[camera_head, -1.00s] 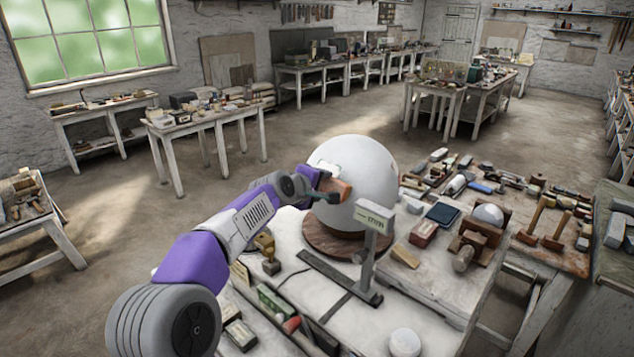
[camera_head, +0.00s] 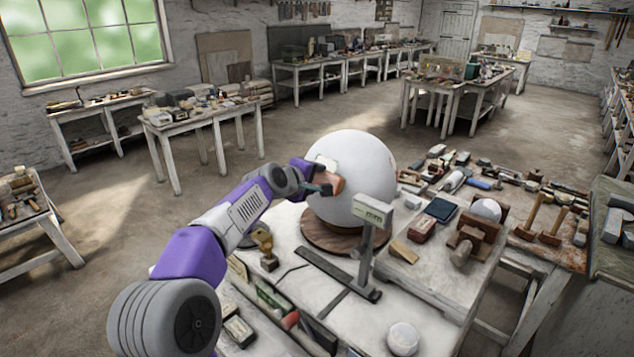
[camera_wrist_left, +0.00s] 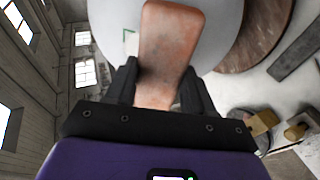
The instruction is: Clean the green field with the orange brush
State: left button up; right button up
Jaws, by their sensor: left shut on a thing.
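A large white plaster sphere (camera_head: 367,180) stands on a round brown wooden base (camera_head: 330,238) on the worktable. My left gripper (camera_head: 322,187) is at the sphere's left side, shut on the orange-brown brush (camera_head: 329,180). In the left wrist view the brush (camera_wrist_left: 168,45) sits between the two dark fingers and overlaps the sphere (camera_wrist_left: 215,30). I cannot tell whether it touches the surface. A small piece of green outline (camera_wrist_left: 126,34) shows on the sphere left of the brush; the rest of the green field is hidden. My right gripper is not in view.
A small brass-coloured object (camera_head: 265,243) stands below my left arm. Tools and blocks crowd the table's right side, with a wooden vise (camera_head: 470,240).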

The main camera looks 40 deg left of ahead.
pick_arm(q)
jog(key=shift+a+r, duration=0.1)
jog(key=shift+a, duration=0.95)
jog(key=shift+d, duration=1.15)
jog(key=shift+d+p, duration=0.55)
jog(key=shift+d, duration=0.55)
jog(key=shift+f, duration=0.2)
jog(key=shift+a+b, duration=0.5)
jog(key=shift+a, duration=0.5)
jog(key=shift+a+r+b, duration=0.2)
jog(key=shift+a+b, duration=0.15)
jog(key=shift+a, duration=0.95)
